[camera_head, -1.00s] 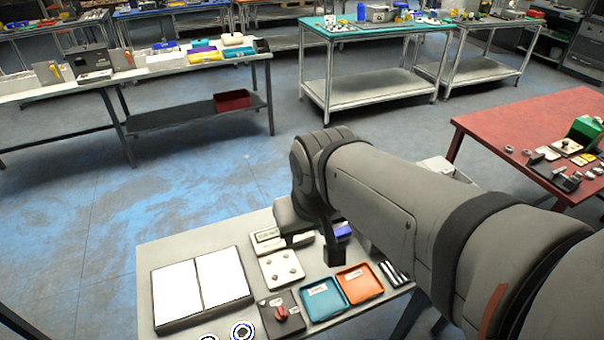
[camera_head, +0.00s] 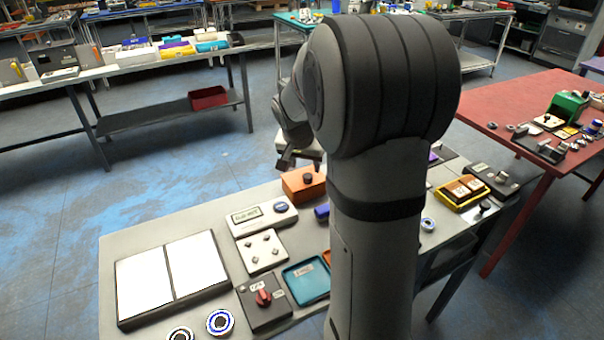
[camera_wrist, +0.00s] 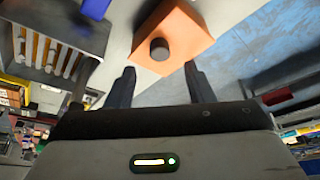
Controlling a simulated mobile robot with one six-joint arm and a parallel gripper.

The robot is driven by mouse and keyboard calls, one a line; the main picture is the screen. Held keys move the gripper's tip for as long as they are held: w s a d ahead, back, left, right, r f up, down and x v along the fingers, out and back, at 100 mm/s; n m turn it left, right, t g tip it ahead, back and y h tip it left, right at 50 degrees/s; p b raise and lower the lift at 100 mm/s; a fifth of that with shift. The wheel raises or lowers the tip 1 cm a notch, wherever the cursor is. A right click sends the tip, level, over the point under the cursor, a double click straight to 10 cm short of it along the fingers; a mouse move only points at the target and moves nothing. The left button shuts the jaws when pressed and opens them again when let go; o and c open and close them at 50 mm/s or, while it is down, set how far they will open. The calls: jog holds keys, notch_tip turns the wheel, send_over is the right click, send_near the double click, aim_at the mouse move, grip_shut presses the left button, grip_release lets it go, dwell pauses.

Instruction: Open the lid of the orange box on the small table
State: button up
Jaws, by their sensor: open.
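The orange box (camera_head: 301,185) stands at the back edge of the small table (camera_head: 140,246). A dark round knob (camera_head: 307,178) sits on its lid, and the lid is shut. In the wrist view the orange box (camera_wrist: 178,30) lies beyond my fingertips, with its knob (camera_wrist: 159,49) a little left of the line between them. My gripper (camera_wrist: 160,80) is open, with nothing between its fingers. In the head view my gripper (camera_head: 296,158) is close to the box at its back side, apart from it as far as I can tell.
A blue item (camera_head: 322,211) stands by the box. A red table (camera_head: 520,125) stands at the right.

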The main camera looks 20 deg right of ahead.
aim_at(307, 176)
jog(key=x, duration=0.5)
jog(key=shift+w+f, duration=0.1)
jog(key=shift+f, duration=0.3)
jog(key=shift+c, duration=0.5)
grip_shut()
